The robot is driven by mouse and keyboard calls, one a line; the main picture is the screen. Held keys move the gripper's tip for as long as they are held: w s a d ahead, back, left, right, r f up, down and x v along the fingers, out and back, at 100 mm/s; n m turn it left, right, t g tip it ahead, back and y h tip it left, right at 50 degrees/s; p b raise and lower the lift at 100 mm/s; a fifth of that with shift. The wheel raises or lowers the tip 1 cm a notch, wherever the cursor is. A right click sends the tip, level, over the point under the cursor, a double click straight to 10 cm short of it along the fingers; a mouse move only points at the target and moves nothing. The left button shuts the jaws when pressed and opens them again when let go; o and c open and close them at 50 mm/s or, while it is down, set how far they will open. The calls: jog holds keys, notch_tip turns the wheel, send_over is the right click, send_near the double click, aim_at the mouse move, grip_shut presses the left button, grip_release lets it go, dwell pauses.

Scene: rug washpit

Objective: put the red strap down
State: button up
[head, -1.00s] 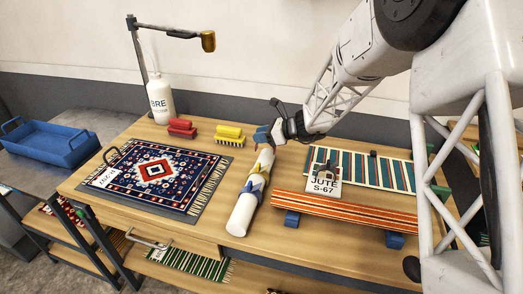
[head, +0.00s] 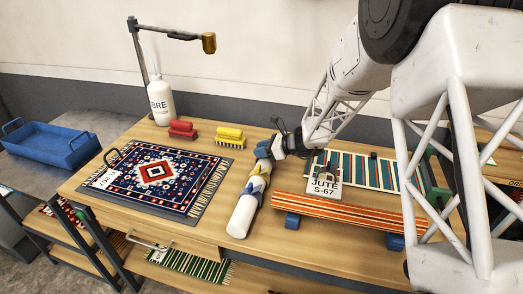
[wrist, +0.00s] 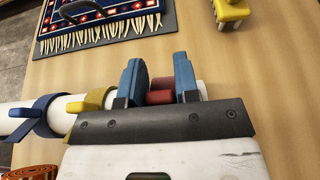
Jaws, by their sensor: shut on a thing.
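A white rolled rug (head: 243,214) lies lengthwise on the wooden table; its left part also shows in the wrist view (wrist: 14,119). A blue strap (wrist: 40,112) and a yellow strap (wrist: 92,101) are around it. My gripper (wrist: 158,72) is at the roll's far end, beyond the yellow strap. Its two blue fingers are shut on the red strap (wrist: 161,90), of which only a small piece shows between them. The roll's white end shows just behind the fingers. I cannot tell whether the red strap touches the roll. In the head view my gripper hides the red strap.
A patterned rug (head: 188,155) on a dark mat lies left of the roll. Red (head: 182,130) and yellow (head: 230,137) brushes and a white bottle (head: 161,101) stand behind.

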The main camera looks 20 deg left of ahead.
jog(key=shift+f, duration=0.6)
jog(key=o, duration=0.9)
jog(key=shift+r, duration=0.2)
jog(key=shift+d+r, duration=0.15)
jog(key=shift+r, duration=0.3)
jog(key=v, duration=1.1)
jog(key=shift+d, duration=0.35)
